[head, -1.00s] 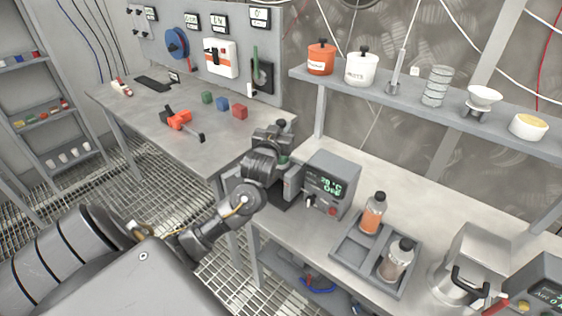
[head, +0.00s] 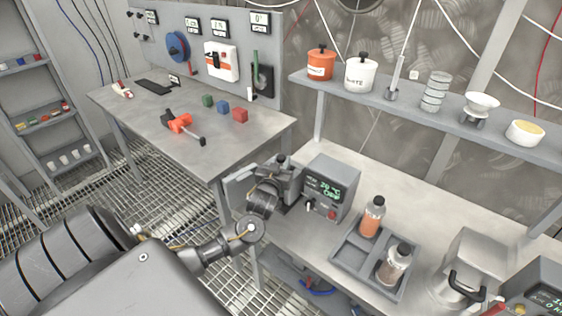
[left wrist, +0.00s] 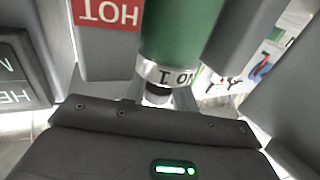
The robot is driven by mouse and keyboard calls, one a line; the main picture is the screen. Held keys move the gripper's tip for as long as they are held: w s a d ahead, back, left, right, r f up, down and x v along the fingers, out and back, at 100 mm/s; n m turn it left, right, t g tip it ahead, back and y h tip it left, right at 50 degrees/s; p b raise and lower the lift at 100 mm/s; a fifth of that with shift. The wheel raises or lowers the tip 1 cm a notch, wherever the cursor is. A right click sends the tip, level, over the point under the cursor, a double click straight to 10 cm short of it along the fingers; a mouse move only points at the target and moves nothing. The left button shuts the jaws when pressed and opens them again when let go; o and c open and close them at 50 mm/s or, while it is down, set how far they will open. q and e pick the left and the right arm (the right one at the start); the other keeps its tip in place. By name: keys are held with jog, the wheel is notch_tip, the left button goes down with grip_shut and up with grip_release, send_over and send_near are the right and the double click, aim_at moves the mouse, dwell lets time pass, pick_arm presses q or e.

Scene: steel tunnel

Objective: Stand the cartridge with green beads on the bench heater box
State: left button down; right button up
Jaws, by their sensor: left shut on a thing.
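My left gripper (head: 284,172) is shut on the green cartridge, which the left wrist view shows as a green cylinder (left wrist: 180,35) with a lettered white band at its end. In the head view my gripper and wrist mostly hide the cartridge. The heater box (head: 331,188), grey with a lit green display and a red button, stands on the bench just right of my left gripper. In the left wrist view a grey surface with a red HOT label (left wrist: 108,12) is close beside the cartridge. I cannot tell whether the cartridge touches it. My right gripper is not in view.
Right of the heater box, a grey tray (head: 349,257) holds an orange-bead bottle (head: 372,217) and a brownish one (head: 394,264). A metal pot (head: 470,265) stands farther right. A shelf (head: 440,113) with containers hangs above the bench.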

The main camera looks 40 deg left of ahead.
pick_arm(q)
jog(key=c, duration=1.1)
grip_release()
jog(key=shift+f, duration=0.1)
jog(key=shift+s, duration=0.1)
jog(key=b+v, duration=0.2)
jog(key=v, duration=1)
jog(key=shift+r, duration=0.2)
